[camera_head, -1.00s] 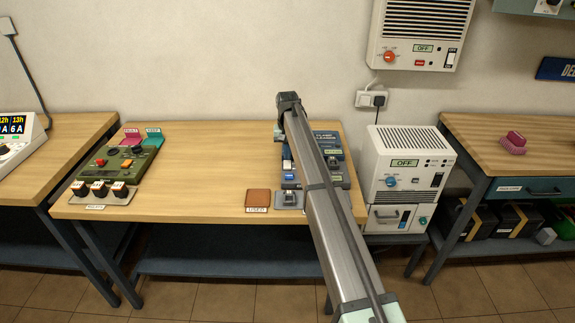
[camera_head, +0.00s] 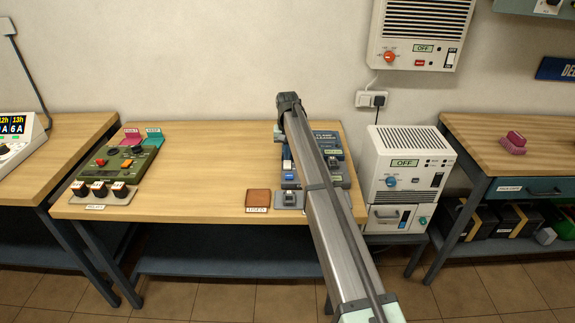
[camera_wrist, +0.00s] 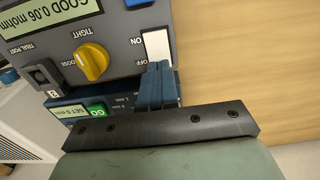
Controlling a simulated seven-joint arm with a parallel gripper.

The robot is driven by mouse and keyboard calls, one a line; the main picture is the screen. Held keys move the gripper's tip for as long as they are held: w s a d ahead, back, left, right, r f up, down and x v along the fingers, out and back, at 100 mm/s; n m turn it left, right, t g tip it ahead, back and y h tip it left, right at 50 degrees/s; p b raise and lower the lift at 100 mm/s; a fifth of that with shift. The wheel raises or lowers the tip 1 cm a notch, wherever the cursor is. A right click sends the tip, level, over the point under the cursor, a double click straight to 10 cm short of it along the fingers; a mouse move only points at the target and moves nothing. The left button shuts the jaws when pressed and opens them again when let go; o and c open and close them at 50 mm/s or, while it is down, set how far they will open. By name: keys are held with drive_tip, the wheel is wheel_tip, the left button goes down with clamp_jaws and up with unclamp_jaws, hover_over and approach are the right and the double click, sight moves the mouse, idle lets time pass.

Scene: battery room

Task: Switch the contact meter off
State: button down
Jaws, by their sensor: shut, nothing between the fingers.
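The contact meter (camera_wrist: 120,30) is a dark grey box in the wrist view, seen upside down. Its lit green display (camera_wrist: 65,12) reads GOOD 0.06 mohm. A yellow knob (camera_wrist: 92,62) sits between the words TIGHT and LOOSE. A white rocker switch (camera_wrist: 157,45) with OFF printed beside it is at the panel's edge. My gripper (camera_wrist: 155,68) has its blue fingers together and empty, with the tips right at the lower edge of the rocker in the picture. I cannot tell whether they touch it. In the head view my arm hides much of the meter.
A blue unit (camera_wrist: 68,110) with a green GO button (camera_wrist: 97,110) adjoins the meter. Bare wooden bench (camera_wrist: 240,70) lies to the right in the wrist view. The head view shows a brown pad (camera_head: 258,199), a green control box (camera_head: 120,160) and a white cabinet (camera_head: 405,160).

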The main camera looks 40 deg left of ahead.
sight(288, 162)
drive_tip(key=shift+f, duration=0.9)
idle(0.7)
drive_tip(key=shift+r, duration=3.5)
drive_tip(key=shift+d, duration=0.1)
